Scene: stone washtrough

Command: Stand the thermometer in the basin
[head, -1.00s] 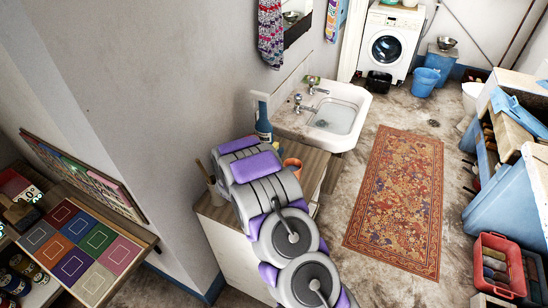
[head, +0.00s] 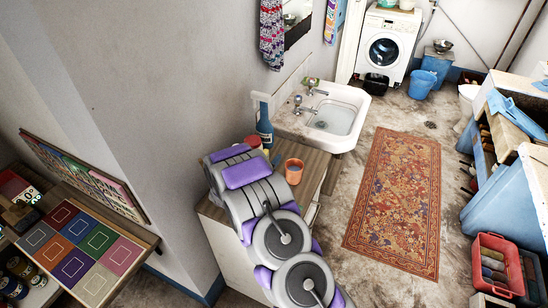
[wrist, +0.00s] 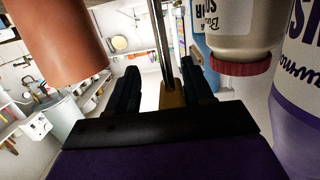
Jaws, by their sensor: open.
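The white basin (head: 361,104) is set against the wall beyond the wooden counter (head: 312,160), with taps at its back edge and what looks like water inside. In the wrist view my gripper (wrist: 160,76) is open, its two dark fingers on either side of a thin upright grey rod with a yellow-brown end (wrist: 173,95). This may be the thermometer, but I cannot tell for sure, nor whether the fingers touch it. In the head view my arm hides the gripper and whatever is at it.
An orange cup (head: 293,171) stands on the counter; a similar orange surface fills the wrist view's upper left. A blue bottle (head: 264,128) stands near the wall. A red-capped white bottle (wrist: 245,35) is close right of my gripper. A rug (head: 398,200) covers the floor.

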